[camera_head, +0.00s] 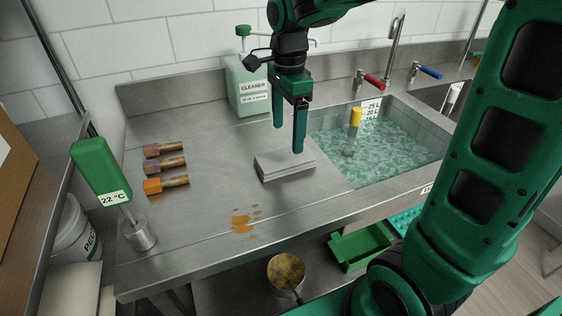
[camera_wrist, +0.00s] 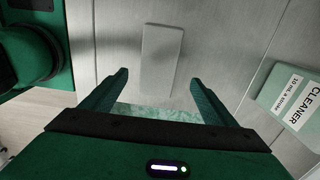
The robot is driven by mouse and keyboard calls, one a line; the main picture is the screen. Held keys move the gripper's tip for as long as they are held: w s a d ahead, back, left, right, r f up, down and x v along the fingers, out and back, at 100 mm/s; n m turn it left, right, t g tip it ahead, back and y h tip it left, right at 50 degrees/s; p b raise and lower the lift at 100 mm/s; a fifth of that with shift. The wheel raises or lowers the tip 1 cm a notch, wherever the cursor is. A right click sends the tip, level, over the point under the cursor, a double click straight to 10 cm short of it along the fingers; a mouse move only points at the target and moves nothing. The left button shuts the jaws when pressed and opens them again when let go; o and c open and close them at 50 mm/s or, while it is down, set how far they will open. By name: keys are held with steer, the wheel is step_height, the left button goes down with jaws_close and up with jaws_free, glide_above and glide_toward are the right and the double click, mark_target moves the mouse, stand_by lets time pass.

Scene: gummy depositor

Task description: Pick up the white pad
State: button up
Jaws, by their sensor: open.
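The white pad (camera_head: 286,165) is a flat, pale grey-white rectangular block. It lies on the steel counter just left of the water-filled sink. In the wrist view the pad (camera_wrist: 162,58) lies ahead of my fingertips, between their lines. My gripper (camera_head: 287,138) is open and empty, pointing down above the pad, with its fingers apart. In the wrist view my gripper (camera_wrist: 159,72) shows both fingers spread. The fingertips appear near the pad in the head view, but I cannot tell the exact gap.
A cleaner jug (camera_head: 249,92) stands behind the pad. The sink (camera_head: 385,140) holds water and a yellow-topped item. Orange spills (camera_head: 243,222) lie in front. Several brushes (camera_head: 166,168) lie left, near a green thermometer (camera_head: 102,172). A green tray (camera_head: 360,246) sits below.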

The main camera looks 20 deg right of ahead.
mark_target(286, 156)
steer(key=shift+s+a+f, duration=0.1)
steer(key=shift+a+f, duration=0.05)
steer(key=shift+f, duration=3.7)
steer(key=shift+c, duration=0.5)
steer(key=c, duration=1)
steer(key=shift+c, duration=0.2)
steer(key=shift+r, duration=0.1)
steer(key=shift+r, duration=0.45)
steer(key=r, duration=0.3)
steer(key=shift+s+a+r, duration=0.35)
steer(key=shift+a+r, duration=0.05)
steer(key=s+a+r, duration=0.6)
steer(key=s+a, duration=0.1)
steer(key=shift+s+a, duration=0.25)
